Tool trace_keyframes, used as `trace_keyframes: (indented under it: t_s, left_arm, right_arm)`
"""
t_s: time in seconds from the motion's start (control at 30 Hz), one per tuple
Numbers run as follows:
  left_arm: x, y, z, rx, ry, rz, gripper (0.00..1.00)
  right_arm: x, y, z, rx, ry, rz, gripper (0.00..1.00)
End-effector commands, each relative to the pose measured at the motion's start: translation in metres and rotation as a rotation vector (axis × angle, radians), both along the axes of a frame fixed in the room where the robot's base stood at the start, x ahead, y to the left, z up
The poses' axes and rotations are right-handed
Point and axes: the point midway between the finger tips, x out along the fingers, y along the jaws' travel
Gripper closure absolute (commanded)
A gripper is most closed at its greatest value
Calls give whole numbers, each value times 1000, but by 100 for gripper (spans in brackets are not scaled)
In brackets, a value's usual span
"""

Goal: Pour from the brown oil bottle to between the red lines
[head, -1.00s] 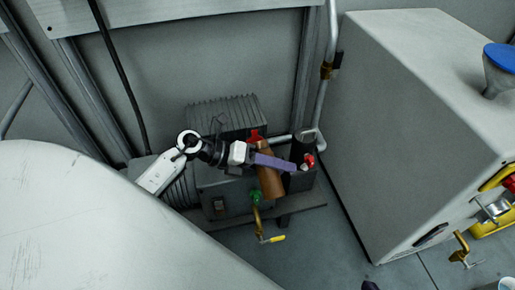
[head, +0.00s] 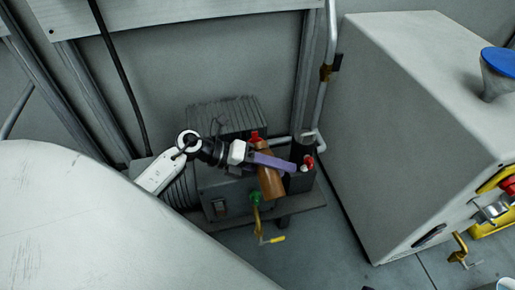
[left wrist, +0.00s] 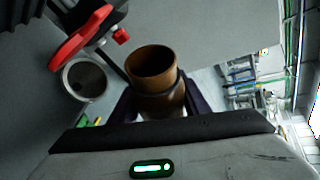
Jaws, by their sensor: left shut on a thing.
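The brown oil bottle (head: 270,182) is in my left gripper (head: 268,160), above the grey pump unit in the head view. It is tilted, and the purple-grey fingers lie across it. In the left wrist view the bottle (left wrist: 155,70) shows its open round mouth between the fingers of the left gripper (left wrist: 158,100). A red part (head: 255,137) of the pump shows just behind the bottle. In the left wrist view a round dark opening (left wrist: 85,80) with a red handle (left wrist: 80,38) is left of the bottle mouth. The red lines cannot be made out. My right gripper is not in view.
The finned pump unit (head: 222,118) stands against the wall, with a dark cylinder (head: 301,150) and a red-white part (head: 308,163) at its right. A green fitting (head: 255,197) and yellow-handled valve (head: 272,239) are in front. A large grey cabinet (head: 425,120) stands right.

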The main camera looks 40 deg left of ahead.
Motion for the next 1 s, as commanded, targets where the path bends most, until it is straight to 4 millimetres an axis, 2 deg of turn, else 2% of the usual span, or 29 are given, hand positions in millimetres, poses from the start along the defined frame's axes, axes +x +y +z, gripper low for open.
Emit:
trace_keyframes:
  t_s: [0.5, 1.0]
  left_arm:
    - [0, -1, 0, -35, 25, -1, 90]
    - [-1, -2, -5, -70, 50, -1, 90]
  right_arm:
    - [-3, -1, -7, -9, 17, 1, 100]
    - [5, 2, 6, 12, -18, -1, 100]
